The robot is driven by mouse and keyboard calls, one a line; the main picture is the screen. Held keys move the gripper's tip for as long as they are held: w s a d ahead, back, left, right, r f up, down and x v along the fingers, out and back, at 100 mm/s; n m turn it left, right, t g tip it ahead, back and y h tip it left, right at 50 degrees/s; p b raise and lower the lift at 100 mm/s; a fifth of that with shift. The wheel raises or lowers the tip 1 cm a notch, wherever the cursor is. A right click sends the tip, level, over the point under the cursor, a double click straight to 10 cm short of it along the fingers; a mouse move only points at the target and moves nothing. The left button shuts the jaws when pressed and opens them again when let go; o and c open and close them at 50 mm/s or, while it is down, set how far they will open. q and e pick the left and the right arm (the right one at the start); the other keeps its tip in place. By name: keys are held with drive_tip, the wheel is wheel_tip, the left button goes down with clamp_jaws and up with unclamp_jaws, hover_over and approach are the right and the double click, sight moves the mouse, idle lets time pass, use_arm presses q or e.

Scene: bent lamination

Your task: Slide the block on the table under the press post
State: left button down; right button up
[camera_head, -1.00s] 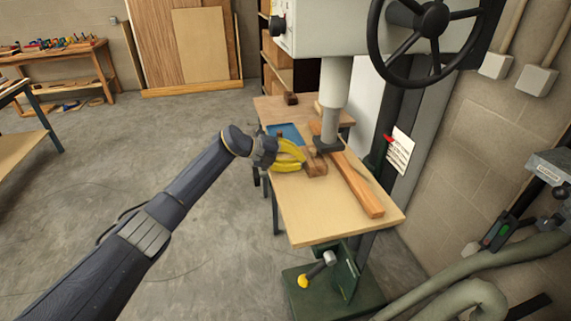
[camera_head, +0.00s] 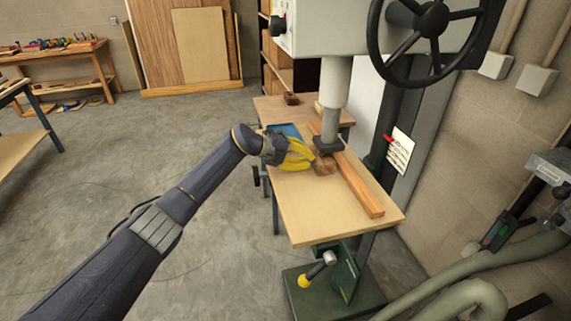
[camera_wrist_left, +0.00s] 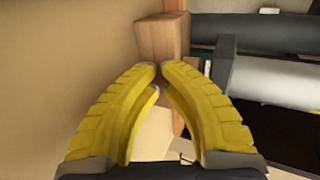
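The brown wooden block (camera_head: 325,166) stands on the light table (camera_head: 310,205), right at the foot of the press post (camera_head: 335,90). I cannot tell how much of it is under the foot. My left gripper (camera_head: 311,160) is at the block's left side, low over the table. In the left wrist view its yellow fingertips (camera_wrist_left: 161,70) are drawn together with hardly a gap. The block (camera_wrist_left: 162,38) shows just beyond the tips, not between them; contact looks likely. The grey post (camera_wrist_left: 222,62) is to its right. My right gripper is out of view.
A long wooden bar (camera_head: 361,190) lies along the table behind the block. A blue tray (camera_head: 285,131) and a small dark block (camera_head: 291,98) are toward the far end. The handwheel (camera_head: 432,20) hangs above. The near part of the table is clear.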

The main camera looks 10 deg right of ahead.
use_arm(q)
drive_tip(key=shift+d, duration=0.6)
drive_tip(key=shift+s+a+r, duration=0.15)
drive_tip(key=shift+a, duration=1.35)
drive_tip(key=shift+s+a+r, duration=0.15)
drive_tip(key=shift+a+r, duration=0.05)
drive_tip(key=shift+a, duration=1.3)
drive_tip(key=shift+s+a+r, duration=0.15)
drive_tip(key=shift+a, duration=1.35)
